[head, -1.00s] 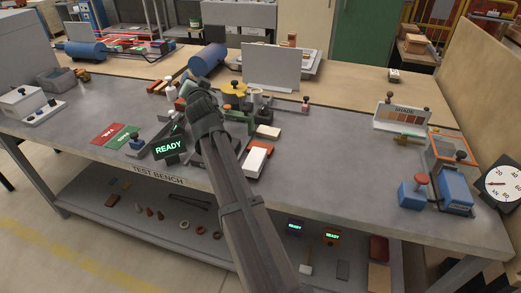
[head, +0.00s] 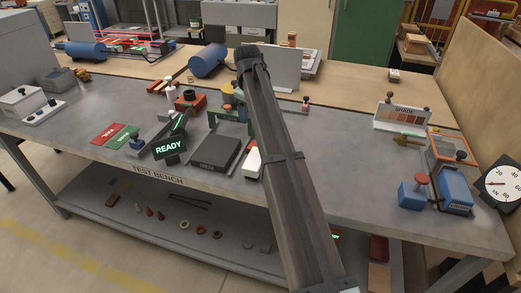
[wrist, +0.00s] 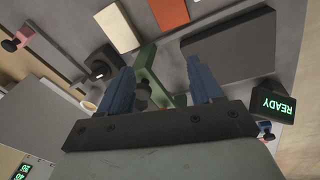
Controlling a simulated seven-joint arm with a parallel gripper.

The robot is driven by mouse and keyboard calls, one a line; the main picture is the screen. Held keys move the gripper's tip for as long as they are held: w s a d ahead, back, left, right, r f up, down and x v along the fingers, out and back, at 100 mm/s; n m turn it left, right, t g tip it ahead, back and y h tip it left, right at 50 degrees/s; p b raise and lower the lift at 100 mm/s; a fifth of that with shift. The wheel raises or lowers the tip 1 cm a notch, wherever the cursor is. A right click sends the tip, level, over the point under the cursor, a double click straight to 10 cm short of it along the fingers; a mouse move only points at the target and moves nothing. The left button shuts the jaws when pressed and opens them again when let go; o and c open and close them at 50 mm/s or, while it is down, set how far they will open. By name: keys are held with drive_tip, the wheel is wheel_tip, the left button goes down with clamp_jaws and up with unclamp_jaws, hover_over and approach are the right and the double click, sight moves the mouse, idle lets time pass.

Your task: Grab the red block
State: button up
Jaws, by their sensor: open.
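An orange-red block (wrist: 169,13) shows at the top of the wrist view, cut off by the picture edge, between a cream block (wrist: 118,27) and a dark plate (wrist: 228,46). In the head view my arm and a white block (head: 252,160) hide most of it. My gripper (wrist: 160,72) is open, with its two blue fingers apart and no block between them. A green frame (wrist: 150,75) lies in view beyond and between the fingers. The gripper itself is hidden behind my arm in the head view.
The dark plate also shows in the head view (head: 215,152). A READY display (head: 169,149) stands left of it. Another reddish block with a dark ring on top (head: 190,102) is farther back. A grey panel (head: 285,70) stands behind my arm.

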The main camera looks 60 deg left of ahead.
drive_tip(key=f+n, duration=0.1)
drive_tip(key=f, duration=0.3)
drive_tip(key=d+f+n+h, duration=0.1)
drive_tip(key=f, duration=0.3)
drive_tip(key=w+d+f+g, duration=0.1)
drive_tip(key=f, duration=0.4)
drive_tip(key=shift+d+f+n+h, duration=0.1)
drive_tip(key=shift+d+n+h, duration=0.05)
drive_tip(key=shift+n+h, duration=0.25)
drive_tip(key=shift+c, duration=0.2)
drive_tip(key=c, duration=0.8)
